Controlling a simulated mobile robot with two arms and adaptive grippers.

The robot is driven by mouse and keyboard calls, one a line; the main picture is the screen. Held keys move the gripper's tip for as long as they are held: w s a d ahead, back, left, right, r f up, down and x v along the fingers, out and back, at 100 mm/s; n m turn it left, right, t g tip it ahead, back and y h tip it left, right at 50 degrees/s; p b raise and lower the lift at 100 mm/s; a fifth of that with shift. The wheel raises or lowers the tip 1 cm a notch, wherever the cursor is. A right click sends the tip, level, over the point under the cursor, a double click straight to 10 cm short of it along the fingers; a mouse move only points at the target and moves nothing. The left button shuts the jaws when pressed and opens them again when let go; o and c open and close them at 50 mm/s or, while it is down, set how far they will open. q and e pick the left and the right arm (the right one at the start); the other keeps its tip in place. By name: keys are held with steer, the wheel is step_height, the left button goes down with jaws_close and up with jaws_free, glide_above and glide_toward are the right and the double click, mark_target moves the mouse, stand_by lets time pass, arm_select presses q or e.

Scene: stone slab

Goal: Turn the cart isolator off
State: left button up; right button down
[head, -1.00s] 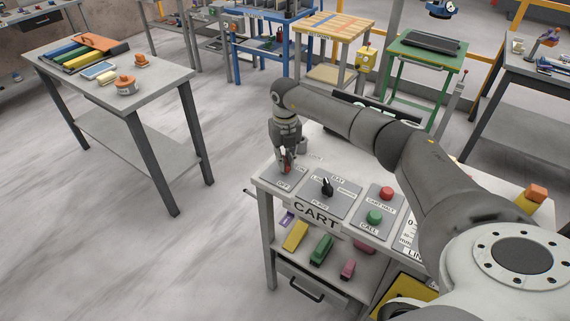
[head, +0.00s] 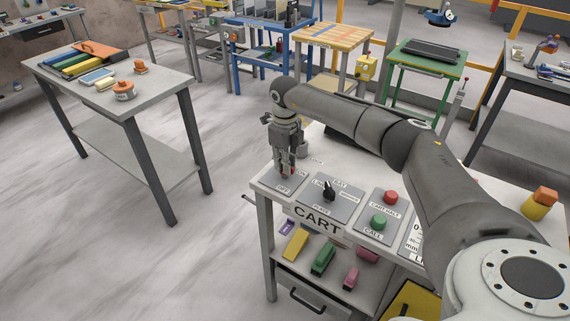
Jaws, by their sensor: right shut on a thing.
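The cart isolator is a red handle on a grey plate (head: 275,187) at the left end of the white cart bench (head: 262,184). The plate carries the marks ON and OFF. My right gripper (head: 285,174) points straight down over this plate and is shut on the red isolator handle. The fingers cover most of the handle, so its exact angle is hidden. My left gripper is not in view.
Beside the isolator are a black selector knob (head: 328,190), a red button (head: 390,197) and a green button (head: 378,222). A CART sign (head: 317,220) hangs on the front edge. Coloured blocks lie on the shelf below. A grey table (head: 60,75) stands left across open floor.

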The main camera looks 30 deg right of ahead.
steer(key=shift+r, duration=0.1)
stand_by(0.4)
steer(key=c, duration=1.5)
jaws_free()
step_height(320, 180, up, 12)
steer(key=shift+f, duration=0.1)
